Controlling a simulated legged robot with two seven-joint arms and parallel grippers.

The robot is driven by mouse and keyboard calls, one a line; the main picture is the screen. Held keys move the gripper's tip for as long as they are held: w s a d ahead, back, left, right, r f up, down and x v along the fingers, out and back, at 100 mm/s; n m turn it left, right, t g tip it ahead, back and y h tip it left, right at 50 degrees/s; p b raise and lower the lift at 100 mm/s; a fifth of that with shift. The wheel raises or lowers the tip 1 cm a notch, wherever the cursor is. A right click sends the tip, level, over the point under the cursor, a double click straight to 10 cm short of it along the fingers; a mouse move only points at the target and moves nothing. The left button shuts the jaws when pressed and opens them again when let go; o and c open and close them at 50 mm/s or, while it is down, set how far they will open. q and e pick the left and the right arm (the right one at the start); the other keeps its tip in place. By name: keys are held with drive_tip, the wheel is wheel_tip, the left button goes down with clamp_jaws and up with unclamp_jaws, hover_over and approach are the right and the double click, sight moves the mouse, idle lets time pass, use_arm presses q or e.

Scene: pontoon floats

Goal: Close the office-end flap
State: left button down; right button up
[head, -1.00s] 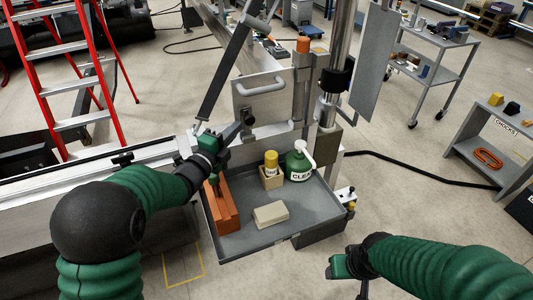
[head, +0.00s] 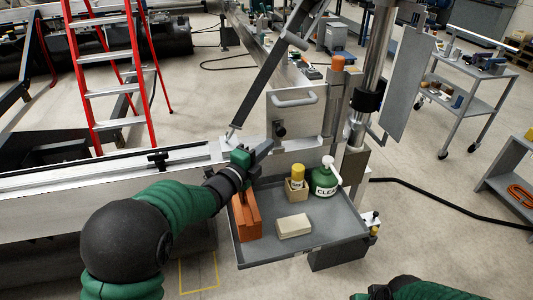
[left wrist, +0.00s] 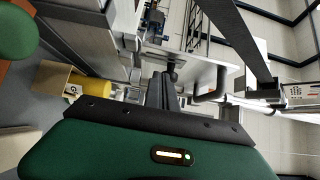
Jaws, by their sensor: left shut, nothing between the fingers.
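A grey upright panel with a bar handle, which looks like the flap (head: 285,113), stands at the end of the long metal beam. A dark round knob (head: 279,131) is on its lower left. My left gripper (head: 267,147) is shut and empty, its fingertips close to the knob; touching or apart I cannot tell. In the left wrist view the shut fingers (left wrist: 161,90) point at the knob (left wrist: 173,68), with the flap (left wrist: 200,76) behind. My right gripper (head: 362,296) is barely in view at the bottom edge, fingers cut off.
A diagonal dark strut (head: 268,80) and a steel post (head: 371,70) flank the flap.

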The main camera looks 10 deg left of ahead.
use_arm(q)
drive_tip(key=s+a+b, duration=0.1)
drive_tip(key=s+a, duration=0.5)
drive_tip(key=a, duration=0.2)
drive_tip(key=s+a+f+n+g+y, duration=0.5)
drive_tip(key=f+n+y, duration=0.3)
drive_tip(key=f+n, duration=0.4)
drive_tip(key=s+f+n+g, duration=0.2)
drive_tip(key=s+f+n, duration=0.1)
drive_tip(key=s, duration=0.4)
drive_tip(key=s+d+f+n+g, duration=0.1)
drive_tip(key=s+f+n+g, duration=0.1)
drive_tip(key=s, duration=0.6)
drive_tip(key=s+f+n+g, duration=0.3)
drive_tip(key=s+n, duration=0.3)
drive_tip(key=s, duration=0.2)
drive_tip(key=shift+s+d+f+n+g+p, duration=0.15)
drive_tip(key=shift+d+f+n+g+p, duration=0.1)
drive_tip(key=shift+f+n+g+p, duration=0.25)
use_arm(e)
drive_tip(key=shift+d+f, duration=0.1)
